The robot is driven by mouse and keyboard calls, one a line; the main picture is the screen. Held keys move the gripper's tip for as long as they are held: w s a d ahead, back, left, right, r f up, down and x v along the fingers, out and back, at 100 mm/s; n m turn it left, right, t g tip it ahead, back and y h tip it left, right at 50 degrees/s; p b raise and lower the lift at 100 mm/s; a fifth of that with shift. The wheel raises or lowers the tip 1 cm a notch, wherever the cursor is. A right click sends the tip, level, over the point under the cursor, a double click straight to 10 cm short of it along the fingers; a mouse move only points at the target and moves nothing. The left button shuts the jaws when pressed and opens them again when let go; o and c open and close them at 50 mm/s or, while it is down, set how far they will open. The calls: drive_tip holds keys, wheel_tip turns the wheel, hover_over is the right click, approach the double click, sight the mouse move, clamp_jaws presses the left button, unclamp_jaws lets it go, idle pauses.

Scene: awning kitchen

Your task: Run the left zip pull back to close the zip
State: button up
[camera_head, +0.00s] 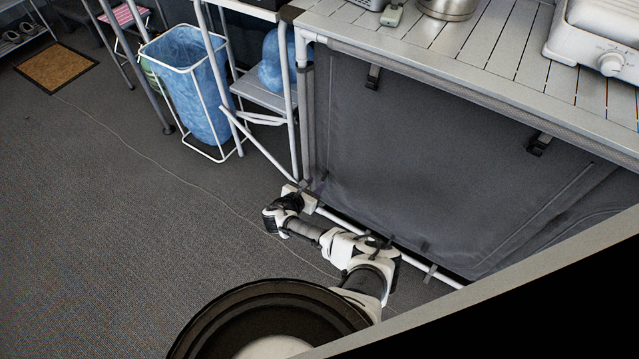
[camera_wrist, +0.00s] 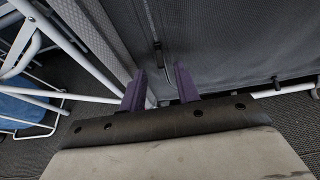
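The grey fabric front (camera_head: 430,150) of the cabinet hangs under the slatted counter. In the wrist view the fabric (camera_wrist: 235,40) has a vertical zip line (camera_wrist: 150,18) near its left edge. A small dark zip pull (camera_wrist: 158,46) hangs on that line, with a thin tab below it. My gripper (camera_wrist: 160,88) is open, its two purple fingers apart and pointing toward the fabric on either side of the zip line. No contact with the pull is visible. In the head view my gripper (camera_head: 319,187) is low at the cabinet's left corner; the zip pull cannot be made out there.
A white frame tube (camera_head: 385,248) runs along the cabinet's bottom edge. A white shelf stand (camera_head: 262,95) and a blue-bagged bin (camera_head: 190,90) stand to the left. The counter (camera_head: 470,45) overhangs above. The grey floor (camera_head: 110,220) on the left is mostly clear, crossed by a thin cable.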

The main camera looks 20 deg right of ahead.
drive_tip(key=shift+b+x, duration=0.5)
drive_tip(key=shift+x, duration=1.5)
drive_tip(key=shift+r, duration=0.1)
clamp_jaws()
